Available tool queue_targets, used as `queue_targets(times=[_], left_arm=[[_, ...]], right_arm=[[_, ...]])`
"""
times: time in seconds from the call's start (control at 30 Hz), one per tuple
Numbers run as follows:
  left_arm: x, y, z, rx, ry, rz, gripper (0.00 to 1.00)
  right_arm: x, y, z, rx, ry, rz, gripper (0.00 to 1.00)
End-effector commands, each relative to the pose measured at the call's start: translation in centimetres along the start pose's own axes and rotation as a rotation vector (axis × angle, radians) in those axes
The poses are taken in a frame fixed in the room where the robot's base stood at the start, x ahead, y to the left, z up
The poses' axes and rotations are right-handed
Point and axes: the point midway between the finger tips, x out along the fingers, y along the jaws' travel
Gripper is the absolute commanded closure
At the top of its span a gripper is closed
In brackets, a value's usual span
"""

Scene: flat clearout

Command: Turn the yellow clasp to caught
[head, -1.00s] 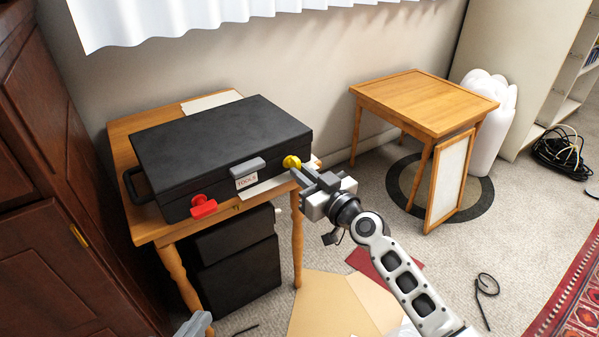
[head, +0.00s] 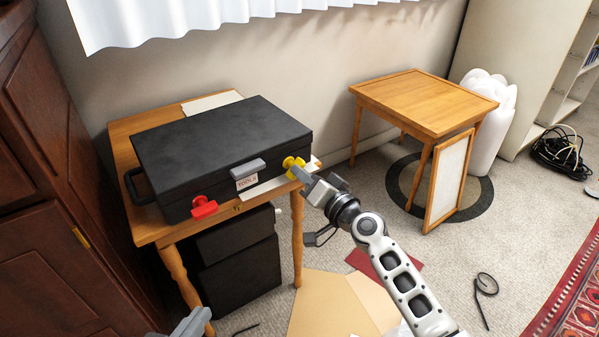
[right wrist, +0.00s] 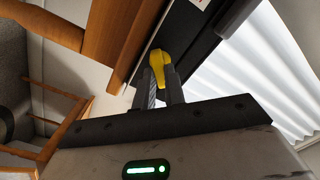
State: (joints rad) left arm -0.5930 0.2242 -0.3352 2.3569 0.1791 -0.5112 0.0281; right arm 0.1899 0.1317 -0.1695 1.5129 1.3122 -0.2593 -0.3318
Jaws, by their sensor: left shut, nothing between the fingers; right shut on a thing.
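A black toolbox (head: 220,150) lies shut on the wooden side table (head: 150,225), with a grey handle (head: 248,168) on its front. The yellow clasp (head: 291,162) is at the right end of its front face, and it also shows in the right wrist view (right wrist: 157,60). A red clasp (head: 204,207) is at the left end. My right gripper (head: 300,174) is shut on the yellow clasp, with its fingers (right wrist: 162,84) on either side of it. My left gripper (head: 190,325) shows only in part at the bottom edge of the head view, shut and empty.
Black boxes (head: 235,265) stand under the table. A second wooden table (head: 425,100) stands to the right with a framed panel (head: 450,180) leaning on it. Flat cardboard (head: 335,300) lies on the floor in front. A dark wardrobe (head: 50,200) is close on the left.

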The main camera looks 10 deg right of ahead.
Motion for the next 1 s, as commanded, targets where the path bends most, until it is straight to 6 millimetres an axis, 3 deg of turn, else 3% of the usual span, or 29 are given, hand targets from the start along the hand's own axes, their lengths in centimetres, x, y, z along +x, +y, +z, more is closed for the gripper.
queue_targets(times=[0.17, 0.43, 0.77, 1.0], left_arm=[[0.0, 0.0, 0.0, 0.000, 0.000, 0.000, 1.00], [-0.2, 0.1, -0.7, 0.000, 0.000, 0.000, 1.00], [-0.4, 0.2, -0.4, -0.009, -0.008, -0.003, 1.00], [-0.7, 0.4, -1.4, -0.006, -0.006, -0.002, 1.00]], right_arm=[[0.0, 0.0, 0.1, 0.008, -0.002, 0.001, 1.00], [-0.1, 0.0, 0.0, 0.375, -0.002, 0.001, 1.00], [-0.1, 0.0, 0.1, 0.432, -0.002, 0.002, 1.00], [-0.1, 0.0, 0.1, 0.771, -0.002, 0.002, 1.00]])
